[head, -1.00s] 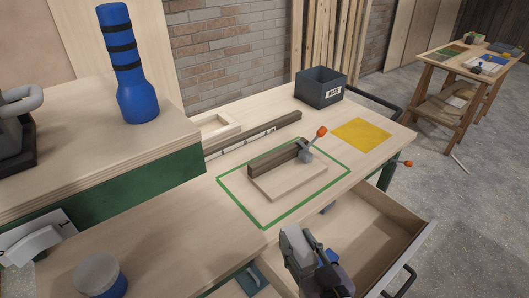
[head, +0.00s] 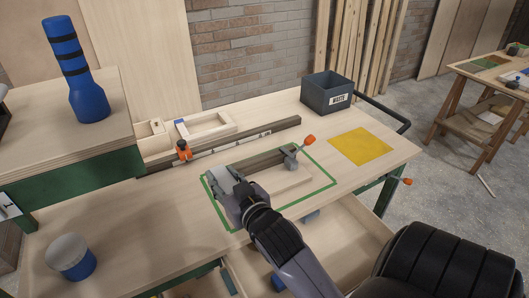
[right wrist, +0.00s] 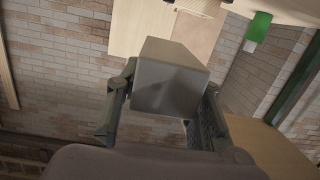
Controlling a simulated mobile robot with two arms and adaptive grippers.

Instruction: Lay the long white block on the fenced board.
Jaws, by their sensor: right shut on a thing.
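My right gripper (head: 226,184) is shut on a pale grey-white block (head: 218,178), which I take to be the long white block. In the right wrist view the block (right wrist: 170,78) is seen nearly end-on between both fingers, so its length is hidden. The fenced board (head: 290,183) lies inside a green outline on the bench, with a dark wooden fence (head: 262,160) along its back. A grey clamp with an orange tip (head: 309,139) sits at the fence's right end. The gripper is over the board's left end; whether the block touches it I cannot tell. My left gripper is out of view.
An open drawer (head: 335,232) is below the bench front. Behind the board are a long dark bar (head: 262,132), an orange-topped piece (head: 184,150) and a light wooden frame (head: 207,124). A waste bin (head: 327,95) and yellow mat (head: 361,146) are right; a blue jar (head: 70,257) is left.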

